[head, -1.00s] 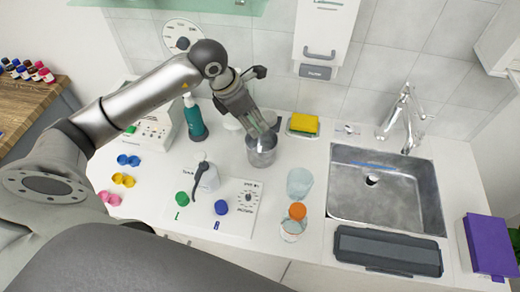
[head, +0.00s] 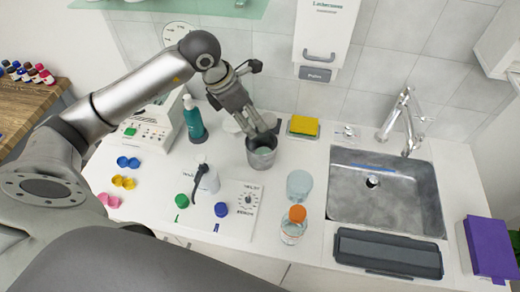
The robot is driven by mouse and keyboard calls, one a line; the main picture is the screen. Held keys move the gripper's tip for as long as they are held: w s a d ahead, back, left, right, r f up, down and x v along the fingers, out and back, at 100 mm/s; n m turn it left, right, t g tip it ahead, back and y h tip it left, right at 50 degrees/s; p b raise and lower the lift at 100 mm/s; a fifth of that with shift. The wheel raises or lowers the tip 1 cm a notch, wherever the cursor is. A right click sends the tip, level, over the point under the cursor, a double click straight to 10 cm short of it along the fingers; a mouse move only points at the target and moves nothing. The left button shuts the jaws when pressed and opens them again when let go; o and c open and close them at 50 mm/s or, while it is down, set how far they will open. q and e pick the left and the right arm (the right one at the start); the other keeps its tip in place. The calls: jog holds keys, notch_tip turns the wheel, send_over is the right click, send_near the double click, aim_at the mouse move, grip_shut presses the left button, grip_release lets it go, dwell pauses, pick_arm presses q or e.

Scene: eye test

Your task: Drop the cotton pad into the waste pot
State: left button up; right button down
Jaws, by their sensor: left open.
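The waste pot (head: 259,163) is a grey metal cup standing on the white counter, left of the sink. A pale greenish disc, which looks like the cotton pad (head: 264,151), lies inside the pot, below its rim. My left gripper (head: 262,133) is open, with its fingers pointing down over the back of the pot's mouth. The fingertips are close to the rim; I cannot tell whether they touch it. Nothing shows between them. My right gripper is not in view.
A yellow sponge (head: 304,125) sits behind and right of the pot. A clear cup (head: 299,184) and an orange-capped jar (head: 293,226) stand in front, right. A teal bottle (head: 194,121) is to the left. The sink (head: 400,205) is at right.

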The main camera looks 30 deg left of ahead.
pick_arm(q)
jog(key=v, duration=0.9)
jog(key=shift+r, duration=0.1)
